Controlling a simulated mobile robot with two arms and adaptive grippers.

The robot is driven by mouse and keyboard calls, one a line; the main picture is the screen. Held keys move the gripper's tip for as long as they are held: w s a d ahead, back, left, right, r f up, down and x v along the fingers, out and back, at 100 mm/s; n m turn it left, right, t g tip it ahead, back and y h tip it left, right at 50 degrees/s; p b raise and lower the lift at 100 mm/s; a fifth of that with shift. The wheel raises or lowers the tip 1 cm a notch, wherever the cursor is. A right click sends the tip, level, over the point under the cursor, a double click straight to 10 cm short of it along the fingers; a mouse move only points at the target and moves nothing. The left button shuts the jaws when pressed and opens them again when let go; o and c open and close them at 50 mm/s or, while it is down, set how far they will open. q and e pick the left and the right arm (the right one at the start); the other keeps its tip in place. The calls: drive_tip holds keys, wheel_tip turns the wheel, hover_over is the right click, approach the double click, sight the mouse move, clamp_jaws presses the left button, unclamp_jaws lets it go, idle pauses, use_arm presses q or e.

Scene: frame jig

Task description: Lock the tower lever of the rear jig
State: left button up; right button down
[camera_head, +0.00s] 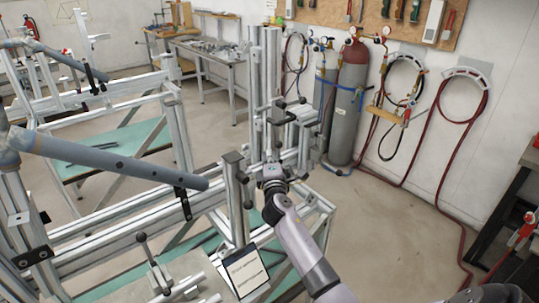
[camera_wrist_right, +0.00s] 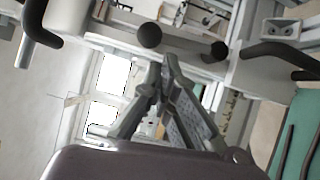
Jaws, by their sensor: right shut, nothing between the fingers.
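The jig's metal tower (camera_head: 265,80) rises in the middle of the head view, with dark clamp handles on it. A dark lever bar (camera_head: 290,103) shows near its upper part. My right gripper (camera_head: 270,162) is shut and empty, close in front of the tower. Other bent black handles (camera_wrist_right: 38,22) show at the sides. My left gripper is out of view.
A grey-blue tube (camera_head: 110,160) crosses the jig at the left. A shorter upright post (camera_head: 235,195) and a tablet-like panel (camera_head: 246,270) stand near my right arm. Gas cylinders (camera_head: 350,100) stand behind. Floor at the right (camera_head: 390,220) is clear.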

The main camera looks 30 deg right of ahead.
drive_tip(key=shift+w+d, duration=0.1)
drive_tip(key=shift+d+r, duration=0.3)
drive_tip(key=shift+d, duration=0.25)
drive_tip(key=shift+d+r, duration=0.1)
drive_tip(key=shift+d, duration=0.2)
